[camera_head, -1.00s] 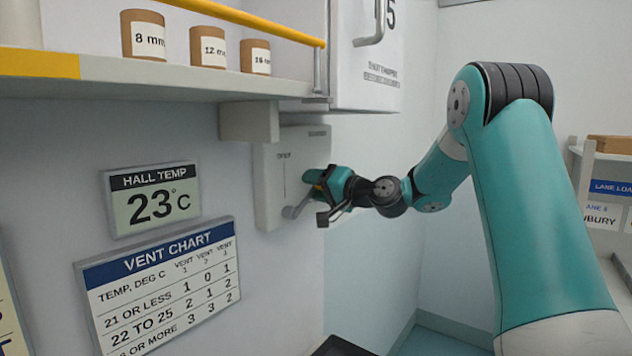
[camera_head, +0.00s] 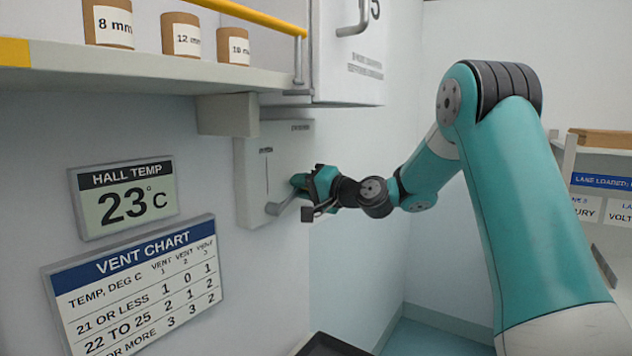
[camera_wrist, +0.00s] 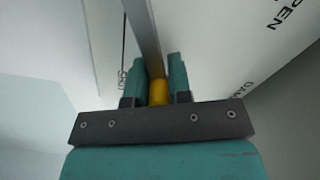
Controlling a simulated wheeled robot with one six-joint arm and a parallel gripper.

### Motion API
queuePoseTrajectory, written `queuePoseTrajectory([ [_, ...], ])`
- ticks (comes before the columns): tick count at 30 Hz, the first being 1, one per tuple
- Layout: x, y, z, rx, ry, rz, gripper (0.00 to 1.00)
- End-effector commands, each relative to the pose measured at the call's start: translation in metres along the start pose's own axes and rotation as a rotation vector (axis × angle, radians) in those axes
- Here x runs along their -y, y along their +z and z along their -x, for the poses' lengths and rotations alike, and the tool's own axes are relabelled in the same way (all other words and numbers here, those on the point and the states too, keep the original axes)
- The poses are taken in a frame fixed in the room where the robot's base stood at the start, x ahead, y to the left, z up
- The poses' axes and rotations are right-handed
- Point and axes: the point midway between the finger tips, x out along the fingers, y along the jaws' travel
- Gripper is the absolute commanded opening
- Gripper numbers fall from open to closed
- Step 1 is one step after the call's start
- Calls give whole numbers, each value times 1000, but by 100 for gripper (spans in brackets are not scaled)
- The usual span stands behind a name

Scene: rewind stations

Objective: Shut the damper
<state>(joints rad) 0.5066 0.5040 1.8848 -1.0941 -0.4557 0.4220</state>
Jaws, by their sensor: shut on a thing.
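The damper is a pale grey box (camera_head: 253,185) on the wall, with a slot and small lettering on its front. Its grey lever (camera_head: 278,207) sticks out from the lower part of the box. My gripper (camera_head: 301,184) is at the lever's outer end, right of the box. In the wrist view the grey lever bar (camera_wrist: 143,38) runs down between my two teal fingers (camera_wrist: 157,75). They are shut around its yellow grip (camera_wrist: 158,93). The words OPEN and SHUT show on the panel there. The fingers partly hide the grip, and the head view barely shows the contact.
A shelf (camera_head: 130,68) with a yellow rail (camera_head: 250,17) and labelled cores overhangs the damper. A white cabinet (camera_head: 345,75) is above right. The HALL TEMP display (camera_head: 123,198) reads 23 °C, above the VENT CHART (camera_head: 135,285).

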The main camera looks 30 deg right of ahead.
Motion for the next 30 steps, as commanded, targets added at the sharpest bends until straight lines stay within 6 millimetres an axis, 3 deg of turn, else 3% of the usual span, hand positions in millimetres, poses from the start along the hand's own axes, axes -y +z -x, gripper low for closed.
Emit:
queuePoseTrajectory([
  [15,-28,13,-6,9,-2,-358,0],
  [30,-37,16,-6,10,0,-462,0],
])
